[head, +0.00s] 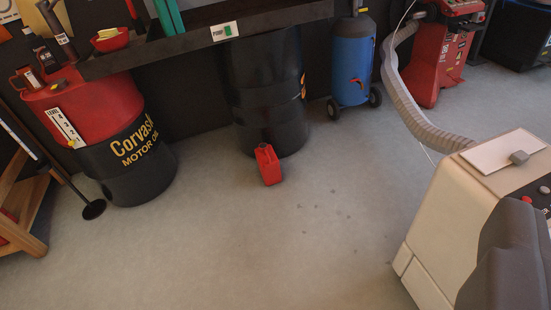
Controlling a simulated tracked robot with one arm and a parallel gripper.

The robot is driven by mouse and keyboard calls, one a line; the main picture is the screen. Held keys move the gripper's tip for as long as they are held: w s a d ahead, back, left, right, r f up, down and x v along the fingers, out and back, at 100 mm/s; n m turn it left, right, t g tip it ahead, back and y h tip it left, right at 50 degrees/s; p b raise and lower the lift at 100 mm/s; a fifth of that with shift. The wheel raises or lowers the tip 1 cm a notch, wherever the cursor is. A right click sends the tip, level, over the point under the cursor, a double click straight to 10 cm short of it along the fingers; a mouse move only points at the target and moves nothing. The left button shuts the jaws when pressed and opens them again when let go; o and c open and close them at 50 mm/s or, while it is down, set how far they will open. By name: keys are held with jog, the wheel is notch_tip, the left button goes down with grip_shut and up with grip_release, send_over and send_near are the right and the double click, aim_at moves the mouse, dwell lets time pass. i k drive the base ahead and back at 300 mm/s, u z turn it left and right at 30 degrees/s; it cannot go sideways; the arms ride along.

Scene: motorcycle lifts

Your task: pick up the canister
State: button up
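The canister (268,166) is a small red jerry can. It stands on the grey floor near the middle of the head view, just in front of a black drum (262,95) and close to its foot. It looks upright, and nothing hides its front. My gripper does not show in the head view, and nothing is seen touching the canister.
A blue tank (352,70) on wheels and a red machine (440,65) stand behind. A beige unit (450,225) fills the lower right. Floor before the canister is clear.

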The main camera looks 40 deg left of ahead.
aim_at(269, 165)
jog(key=u, duration=0.5)
jog(key=i, duration=1.05)
jog(key=u, duration=0.8)
